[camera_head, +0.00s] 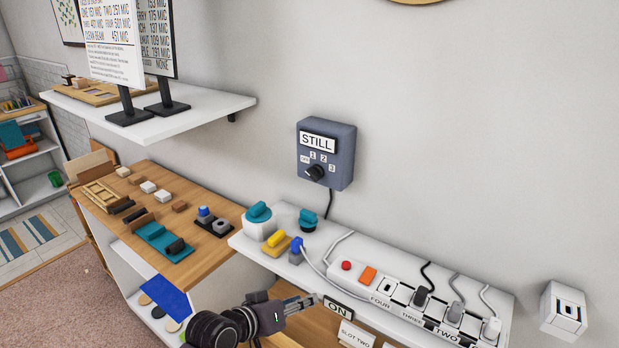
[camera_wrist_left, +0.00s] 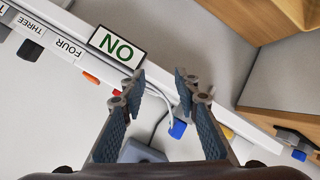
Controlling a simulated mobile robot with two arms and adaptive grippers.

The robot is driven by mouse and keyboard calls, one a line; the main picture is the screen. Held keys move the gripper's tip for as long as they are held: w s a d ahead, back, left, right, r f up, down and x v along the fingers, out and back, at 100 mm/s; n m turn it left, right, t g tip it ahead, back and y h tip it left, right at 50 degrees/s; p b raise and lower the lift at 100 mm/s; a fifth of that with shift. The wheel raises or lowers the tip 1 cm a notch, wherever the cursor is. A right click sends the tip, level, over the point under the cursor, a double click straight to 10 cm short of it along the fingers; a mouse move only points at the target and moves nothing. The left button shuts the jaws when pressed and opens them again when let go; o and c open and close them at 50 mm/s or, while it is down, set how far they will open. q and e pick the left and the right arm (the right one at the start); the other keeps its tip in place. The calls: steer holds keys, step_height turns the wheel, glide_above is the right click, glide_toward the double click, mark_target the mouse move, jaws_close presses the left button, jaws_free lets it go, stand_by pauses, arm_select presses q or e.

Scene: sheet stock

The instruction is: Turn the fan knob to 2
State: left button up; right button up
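The fan control (camera_head: 341,155) is a blue-grey box on the wall, with a "STILL" label on its front. I cannot tell clearly which mark the knob points at. My left gripper (camera_head: 317,299) is below the box, in front of the white shelf edge, apart from the knob. In the left wrist view its two fingers (camera_wrist_left: 160,82) are spread with nothing held between them. A blue-grey box (camera_wrist_left: 141,151) with a cord shows partly behind them. My right gripper is not in view.
A white wall shelf (camera_head: 262,252) below the control bears teal-topped items, a yellow block and a power strip (camera_head: 393,290) with plugs and cords. An "ON" sign (camera_head: 338,309) is on its front edge, close to my left gripper. The wall around the control is clear.

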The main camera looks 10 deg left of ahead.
arm_select(q)
steer(key=w+a+r+n+t+h, duration=0.1)
steer(key=w+a+r+n+t, duration=0.15)
steer(key=w+r, duration=0.7)
steer(key=n+t, duration=0.3)
steer(key=t, duration=0.1)
glide_toward(312, 178)
steer(key=w, duration=0.2)
steer(key=shift+g, duration=0.25)
steer(key=shift+d+r+p+x, duration=0.1)
steer(key=shift+p+x, duration=0.2)
steer(key=shift+x, duration=1.5)
steer(key=shift+d+r+p+x, duration=0.15)
steer(key=shift+p+x, duration=0.1)
steer(key=shift+x, duration=1.55)
steer(key=shift+s, duration=0.1)
jaws_close()
